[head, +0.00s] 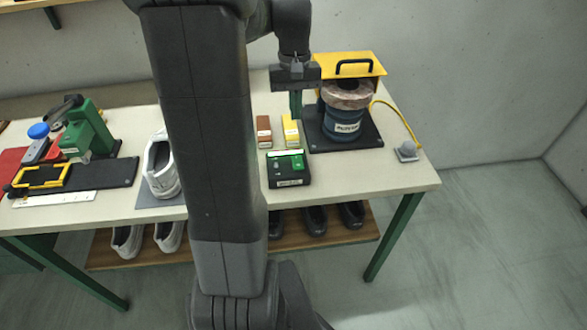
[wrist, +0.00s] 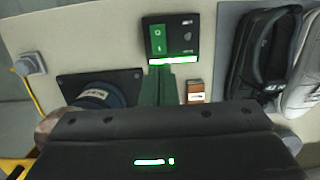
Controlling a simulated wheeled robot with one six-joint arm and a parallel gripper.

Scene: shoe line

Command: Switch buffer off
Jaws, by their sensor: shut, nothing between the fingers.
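The buffer (head: 343,122) is a blue drum with a brownish pad on top, standing on a black plate at the right of the table. Its blue body partly shows in the wrist view (wrist: 98,95). A black switch box (head: 289,181) with a green switch stands in front of it, near the table's front edge. In the wrist view the box (wrist: 185,48) shows its green switch (wrist: 158,39) and a bright green-white strip. My gripper (head: 296,112) has green fingers, closed together and empty. It hangs behind and above the box, apart from it; in the wrist view the fingertips (wrist: 165,70) appear just below the box.
A brown block (head: 263,130) and a yellow block (head: 290,130) stand behind the box. A yellow guard (head: 365,62) rises behind the buffer; a yellow cable runs to a grey fitting (head: 406,151).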

